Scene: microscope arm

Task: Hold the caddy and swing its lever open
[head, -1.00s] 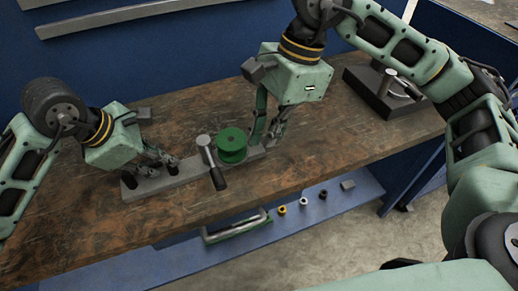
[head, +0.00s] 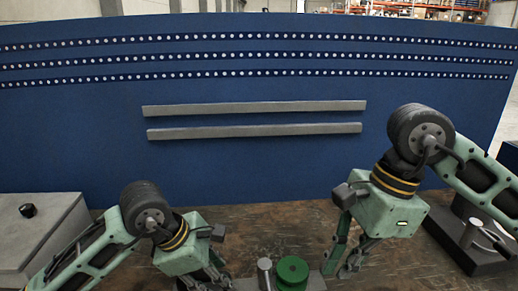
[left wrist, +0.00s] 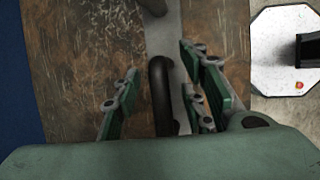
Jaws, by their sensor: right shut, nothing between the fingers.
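The caddy shows at the bottom edge of the head view as a grey base (head: 316,283) bearing a green spool (head: 292,270) and a grey lever post (head: 265,268). The lever's grip is out of frame there. My left gripper (head: 212,281) is at the left, its fingertips partly cut off. In the left wrist view its fingers (left wrist: 160,105) are apart, with a black curved handle (left wrist: 160,85) between them and gaps visible. The grey base (left wrist: 165,38) runs away beyond. My right gripper (head: 337,270) is shut and empty, just right of the spool.
A grey box (head: 40,235) with a black knob stands at the left. A black block with a grey lever (head: 470,250) stands at the right. A blue back panel (head: 250,180) with two grey rails rises behind the wooden bench (head: 270,222). Bench surface behind the caddy is clear.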

